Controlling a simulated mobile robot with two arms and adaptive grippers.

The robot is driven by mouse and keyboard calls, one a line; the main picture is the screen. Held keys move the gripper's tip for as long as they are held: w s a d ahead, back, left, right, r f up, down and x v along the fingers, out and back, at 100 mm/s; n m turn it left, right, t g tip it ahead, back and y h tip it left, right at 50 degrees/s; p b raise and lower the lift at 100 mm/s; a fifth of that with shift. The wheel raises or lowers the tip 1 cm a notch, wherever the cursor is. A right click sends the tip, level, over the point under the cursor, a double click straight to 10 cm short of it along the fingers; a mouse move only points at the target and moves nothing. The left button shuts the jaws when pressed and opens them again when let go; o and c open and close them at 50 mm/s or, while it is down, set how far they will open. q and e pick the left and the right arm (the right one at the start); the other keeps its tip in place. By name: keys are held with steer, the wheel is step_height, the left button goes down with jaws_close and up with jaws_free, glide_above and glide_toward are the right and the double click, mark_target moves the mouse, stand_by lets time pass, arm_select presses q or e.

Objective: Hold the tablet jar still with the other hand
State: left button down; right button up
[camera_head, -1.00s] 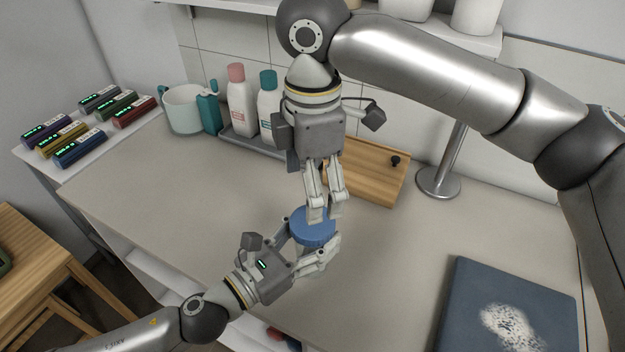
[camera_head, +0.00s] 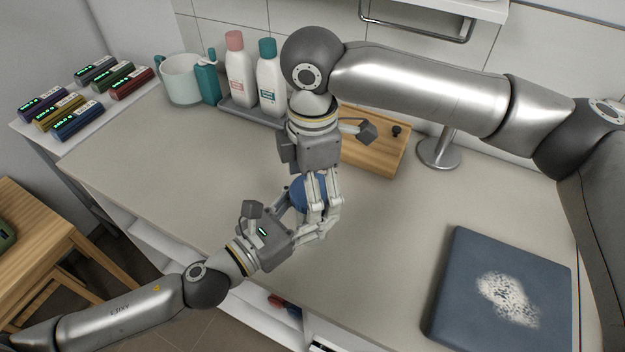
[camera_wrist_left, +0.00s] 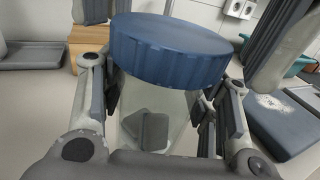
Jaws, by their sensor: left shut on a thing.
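The tablet jar is a clear jar with a ribbed blue lid. Its lid (camera_head: 298,196) shows in the head view, partly behind my right gripper's fingers. In the left wrist view the lid (camera_wrist_left: 170,50) is on top and the clear body (camera_wrist_left: 150,105) stands upright between my left gripper's fingers. My left gripper (camera_head: 305,225) comes in from the lower left and is shut on the jar's body, below the lid. My right gripper (camera_head: 322,222) points down over the jar, with its fingers apart; in the left wrist view they show on either side of the lid, with no clear contact.
Behind are a mug (camera_head: 182,80), bottles on a grey tray (camera_head: 245,112) and a wooden board (camera_head: 375,150). A dark blue pad (camera_head: 460,300) lies at the right. Bare counter lies left of the jar; its front edge is close to my left arm.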

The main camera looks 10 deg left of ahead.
steer(key=c, duration=1)
steer(key=m, duration=0.4)
steer(key=shift+c, duration=0.3)
steer(key=o, duration=1.2)
steer(key=shift+r, duration=0.15)
step_height(320, 180, up, 12)
steer(key=shift+f, duration=0.15)
